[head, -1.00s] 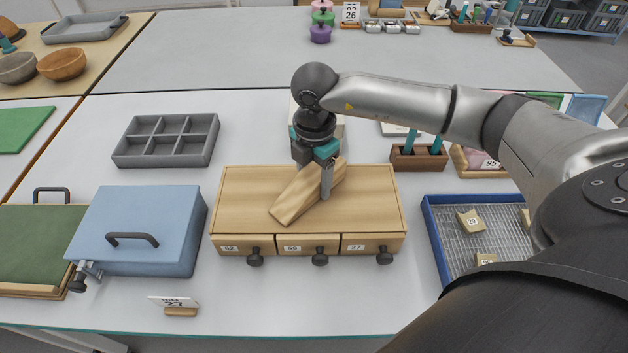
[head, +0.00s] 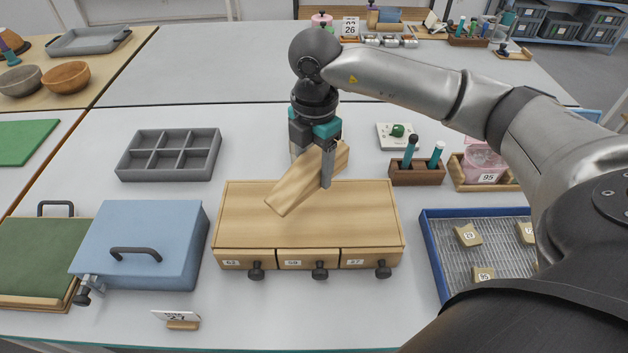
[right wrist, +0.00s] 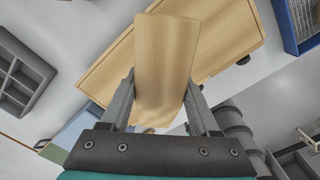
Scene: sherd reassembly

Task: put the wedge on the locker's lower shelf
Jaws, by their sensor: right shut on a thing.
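The wedge (head: 300,184) is a light wooden block, held tilted above the wooden drawer cabinet. My right gripper (head: 313,166) is shut on it, with a finger on each side. In the right wrist view the wedge (right wrist: 165,65) sits between the fingers of my right gripper (right wrist: 160,100) and sticks out past their tips. The wedge's near end points to the lower left in the head view. A locker with shelves cannot be made out in these views. My left gripper is not in view.
The wooden cabinet (head: 240,225) has three knobbed drawers. A blue box (head: 140,230) stands left of it, a blue-rimmed tray (head: 432,250) of sherds right. A grey compartment tray (head: 168,132) lies behind left.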

